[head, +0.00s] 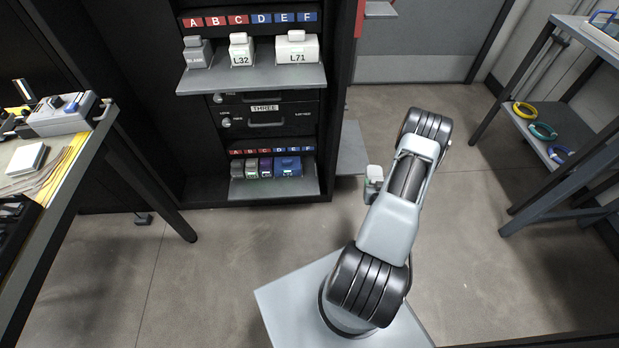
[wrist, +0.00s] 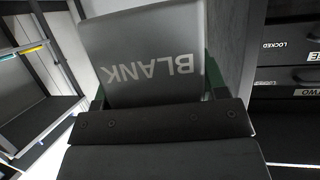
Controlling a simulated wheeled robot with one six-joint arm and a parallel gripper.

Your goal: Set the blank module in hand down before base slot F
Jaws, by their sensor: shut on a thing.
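The blank module (wrist: 150,50) is a grey block with BLANK upside down on its face in the wrist view. My gripper (wrist: 157,92) is shut on it, with green pads at its two sides. The shelf under F looks bare. The held module is right of this shelf, apart from it.
The upper shelf (head: 250,78) holds a grey BLANK module (head: 197,53), L32 (head: 241,52) and L71 (head: 297,50). Several small modules, including a wide blue one (head: 288,167), fill the lower shelf's left and middle. A workbench (head: 60,215) stands left, a cart (head: 560,125) right.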

